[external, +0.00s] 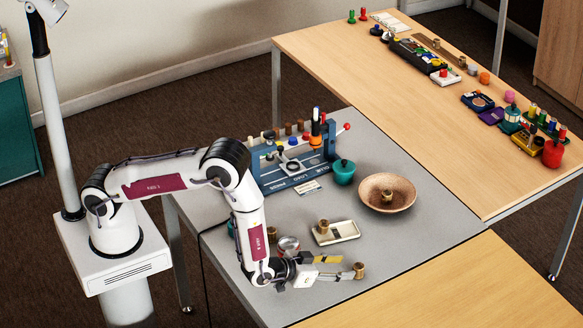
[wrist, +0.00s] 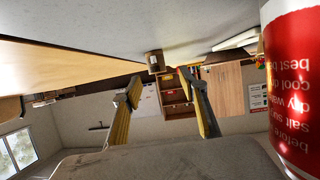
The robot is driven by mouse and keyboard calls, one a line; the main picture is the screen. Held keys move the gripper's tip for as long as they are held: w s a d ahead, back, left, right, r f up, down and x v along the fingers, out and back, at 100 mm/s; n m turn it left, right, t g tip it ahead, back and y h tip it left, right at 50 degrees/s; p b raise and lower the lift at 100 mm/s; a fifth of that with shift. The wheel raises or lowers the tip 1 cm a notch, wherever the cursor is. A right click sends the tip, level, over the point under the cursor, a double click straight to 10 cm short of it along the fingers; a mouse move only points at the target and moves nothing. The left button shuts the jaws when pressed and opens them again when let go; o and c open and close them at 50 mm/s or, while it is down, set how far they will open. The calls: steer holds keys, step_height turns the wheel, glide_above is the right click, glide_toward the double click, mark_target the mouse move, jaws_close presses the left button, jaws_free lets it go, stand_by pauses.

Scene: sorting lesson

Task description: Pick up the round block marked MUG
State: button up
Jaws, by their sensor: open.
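A round brown block (external: 358,270) stands on the grey table near its front edge, just off the tips of my gripper (external: 349,266). In the wrist view, which is upside down, the block (wrist: 154,62) shows ahead of my gripper (wrist: 160,80), roughly between the two yellow fingers. The fingers are spread with nothing between them. Similar brown blocks stand behind my wrist (external: 272,235), on a white tray (external: 323,226) and in a bowl (external: 387,197). I cannot read any marking, so I cannot tell which is MUG.
A red tin with printed text (wrist: 290,80) is close on the right in the wrist view. The white tray (external: 347,236) and the brown bowl (external: 405,191) stand behind my gripper. A teal pot (external: 344,172) and a blue rack (external: 290,178) are farther back.

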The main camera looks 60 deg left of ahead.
mark_target(356, 269)
steer(key=shift+d+x, duration=0.1)
steer(key=shift+x, duration=1.2)
steer(key=shift+d+x, duration=0.15)
steer(key=shift+x, duration=1.15)
steer(key=c, duration=1)
